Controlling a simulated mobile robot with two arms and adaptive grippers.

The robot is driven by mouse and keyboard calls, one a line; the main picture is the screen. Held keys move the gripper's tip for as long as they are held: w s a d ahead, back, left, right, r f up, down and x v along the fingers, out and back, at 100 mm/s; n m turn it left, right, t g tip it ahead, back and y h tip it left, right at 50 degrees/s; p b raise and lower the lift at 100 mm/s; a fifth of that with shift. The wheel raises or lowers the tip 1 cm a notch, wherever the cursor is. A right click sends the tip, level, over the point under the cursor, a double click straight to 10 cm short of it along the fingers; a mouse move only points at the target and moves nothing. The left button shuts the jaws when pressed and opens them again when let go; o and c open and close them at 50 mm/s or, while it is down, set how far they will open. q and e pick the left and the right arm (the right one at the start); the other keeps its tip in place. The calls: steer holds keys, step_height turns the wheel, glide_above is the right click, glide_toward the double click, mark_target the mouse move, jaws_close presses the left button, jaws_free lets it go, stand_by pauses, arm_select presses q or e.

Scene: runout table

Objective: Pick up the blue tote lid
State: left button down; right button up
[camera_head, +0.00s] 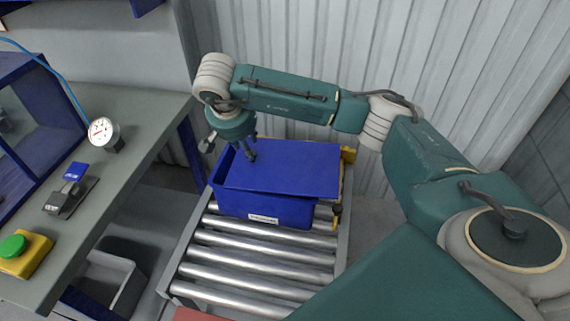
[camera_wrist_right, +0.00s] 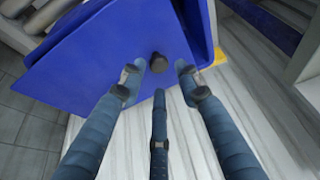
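The blue tote lid (camera_head: 295,168) lies askew on the blue tote (camera_head: 265,208), shifted to the right, so a strip at the tote's left side is uncovered. In the right wrist view the lid (camera_wrist_right: 105,60) has a dark knob (camera_wrist_right: 158,62). My right gripper (camera_head: 238,150) is over the lid's left edge. In the wrist view its three fingers (camera_wrist_right: 159,75) are spread around the knob, with visible gaps between them and the knob. Whether the fingertips reach down to the lid is unclear. My left gripper is out of view.
The tote stands on a roller conveyor (camera_head: 255,258), whose near rollers are clear. A corrugated wall (camera_head: 420,50) rises close behind. At left, a grey bench (camera_head: 130,150) carries a dial gauge (camera_head: 103,131) and a yellow box with a green button (camera_head: 14,246).

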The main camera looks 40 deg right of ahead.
steer(key=x, duration=0.2)
steer(key=p+x, duration=0.1)
steer(key=x, duration=0.2)
steer(key=shift+d, duration=0.25)
jaws_close()
